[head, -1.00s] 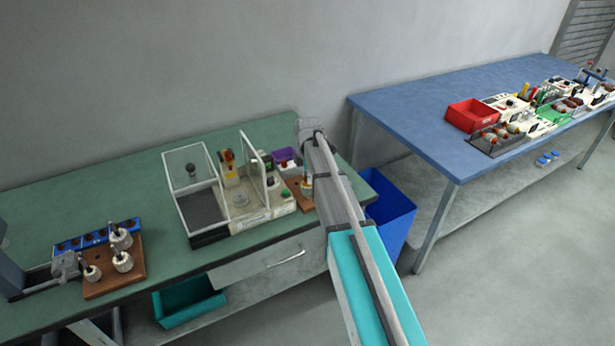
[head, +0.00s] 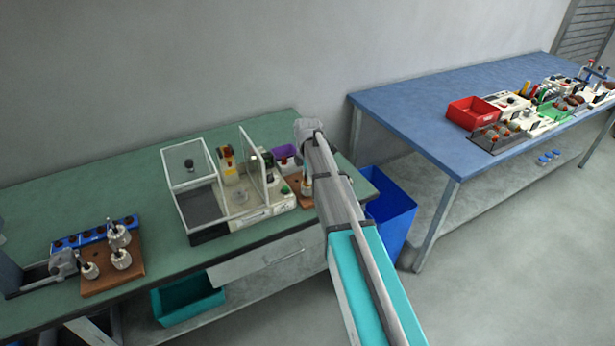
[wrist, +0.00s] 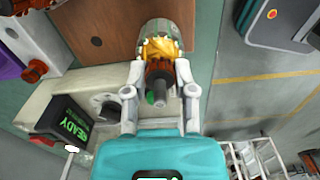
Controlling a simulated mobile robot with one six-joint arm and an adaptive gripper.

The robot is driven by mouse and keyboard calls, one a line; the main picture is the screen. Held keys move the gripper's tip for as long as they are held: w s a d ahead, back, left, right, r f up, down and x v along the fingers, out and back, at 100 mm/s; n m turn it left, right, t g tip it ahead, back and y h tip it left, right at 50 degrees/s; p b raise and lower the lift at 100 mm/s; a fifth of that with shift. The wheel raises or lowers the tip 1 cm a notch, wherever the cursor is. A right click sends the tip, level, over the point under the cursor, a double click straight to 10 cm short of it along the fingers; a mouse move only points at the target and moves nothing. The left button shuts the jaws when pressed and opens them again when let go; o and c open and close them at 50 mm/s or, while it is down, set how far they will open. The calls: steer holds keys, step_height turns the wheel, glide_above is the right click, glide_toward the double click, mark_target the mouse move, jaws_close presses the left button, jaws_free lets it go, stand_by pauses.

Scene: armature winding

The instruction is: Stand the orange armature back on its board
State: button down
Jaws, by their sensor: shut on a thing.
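In the head view this board (head: 304,201) lies at the right end of the green bench, partly hidden by my arm. My gripper is mostly hidden there.
A winding machine with a clear guard (head: 240,197) and a READY display (wrist: 75,128) stands left of the board. Another brown board (head: 113,273) with several armatures lies at far left. A blue bin (head: 393,210) stands on the floor.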

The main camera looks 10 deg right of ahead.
steer(key=shift+c, duration=1.8)
jaws_free()
steer(key=shift+r, duration=0.1)
steer(key=shift+r+p, duration=2.2)
steer(key=shift+p, duration=0.05)
steer(key=shift+f, duration=0.15)
